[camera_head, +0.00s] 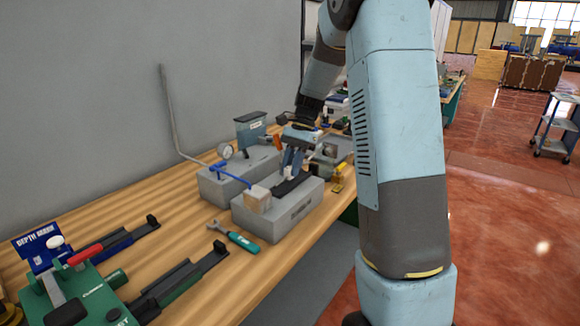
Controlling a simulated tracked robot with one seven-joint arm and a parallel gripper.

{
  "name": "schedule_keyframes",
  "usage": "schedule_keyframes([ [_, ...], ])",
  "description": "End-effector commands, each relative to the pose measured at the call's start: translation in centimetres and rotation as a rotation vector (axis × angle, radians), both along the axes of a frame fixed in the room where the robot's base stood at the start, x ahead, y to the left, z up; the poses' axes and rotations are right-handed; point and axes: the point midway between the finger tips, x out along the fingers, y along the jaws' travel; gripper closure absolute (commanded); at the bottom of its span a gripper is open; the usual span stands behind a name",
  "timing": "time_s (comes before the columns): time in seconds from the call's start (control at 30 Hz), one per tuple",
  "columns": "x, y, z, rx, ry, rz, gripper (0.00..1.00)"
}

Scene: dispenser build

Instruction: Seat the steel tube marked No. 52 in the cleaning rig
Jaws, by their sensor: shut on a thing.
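My gripper (291,170) points down over a grey block-shaped unit (290,213) on the wooden bench. Its fingers are shut at a dark, long piece along the block's top; I take what they hold to be the steel tube, but the fingers and the small size hide its outline. No "No. 52" marking is readable. I cannot tell which block is the cleaning rig, or whether the tube is seated.
A green-handled wrench (236,238) lies in front of the blocks. A green fixture (84,297) and dark rails (180,283) fill the near left. A yellow bottle (337,179) stands right of the block. A bent pipe (175,120) rises by the wall. My arm hides the right part.

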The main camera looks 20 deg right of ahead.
Motion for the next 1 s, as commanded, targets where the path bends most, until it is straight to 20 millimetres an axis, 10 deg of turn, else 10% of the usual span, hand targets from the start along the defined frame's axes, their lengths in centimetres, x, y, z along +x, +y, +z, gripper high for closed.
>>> schedule_keyframes([
  [0.77, -0.26, 0.23, -0.31, -0.002, 0.005, -0.003, 1.00],
  [0.8, -0.26, 0.24, -0.31, -0.002, 0.005, -0.003, 0.76],
  [1.0, -0.22, 0.24, -0.23, -0.002, 0.002, -0.003, 0.57],
])
